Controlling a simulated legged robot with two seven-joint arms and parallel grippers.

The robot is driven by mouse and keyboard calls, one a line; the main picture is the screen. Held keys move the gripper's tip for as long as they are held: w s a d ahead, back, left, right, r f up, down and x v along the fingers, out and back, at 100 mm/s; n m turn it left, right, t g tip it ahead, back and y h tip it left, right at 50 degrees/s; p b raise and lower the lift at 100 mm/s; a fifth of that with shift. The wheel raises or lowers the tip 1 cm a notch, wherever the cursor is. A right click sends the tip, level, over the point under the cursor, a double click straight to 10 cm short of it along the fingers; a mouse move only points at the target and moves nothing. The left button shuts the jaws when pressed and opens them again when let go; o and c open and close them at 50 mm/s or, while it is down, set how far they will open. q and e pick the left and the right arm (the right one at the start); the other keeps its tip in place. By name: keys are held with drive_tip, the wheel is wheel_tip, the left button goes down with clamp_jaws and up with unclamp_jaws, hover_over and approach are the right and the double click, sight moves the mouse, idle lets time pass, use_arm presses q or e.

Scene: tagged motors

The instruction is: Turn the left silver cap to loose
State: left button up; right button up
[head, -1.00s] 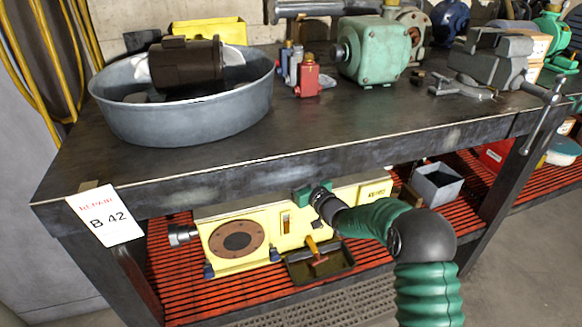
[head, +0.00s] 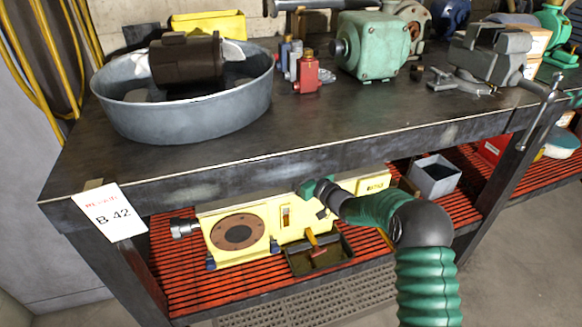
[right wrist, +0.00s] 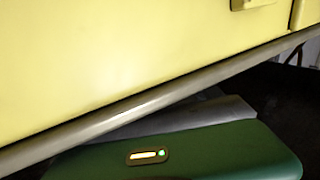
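The left silver cap (head: 184,228) sticks out from the left end of a yellow machine (head: 285,222) on the red slatted shelf under the bench. My right arm, green with dark joints, comes in from the lower right. Its gripper end (head: 314,188) is at the bench's front edge, above the machine's middle, well right of the cap and apart from it. Its fingers cannot be made out. In the right wrist view, a yellow surface (right wrist: 120,50) fills the top, with a grey bar below it and a green part with a small lit indicator at the bottom. My left gripper is not in view.
The bench top (head: 300,128) overhangs the shelf. A tag reading B 42 (head: 109,212) hangs at its left corner, near the cap. A black tray (head: 320,256) stands before the machine and a grey bin (head: 435,178) to its right. A basin (head: 185,118) holds a dark motor.

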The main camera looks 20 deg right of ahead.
drive_tip(key=p+v, duration=0.5)
drive_tip(key=v, duration=1.1)
drive_tip(key=shift+s+d+p, duration=0.2)
drive_tip(key=shift+s+p, duration=0.15)
drive_tip(key=shift+p, duration=0.05)
drive_tip(key=shift+f, duration=0.1)
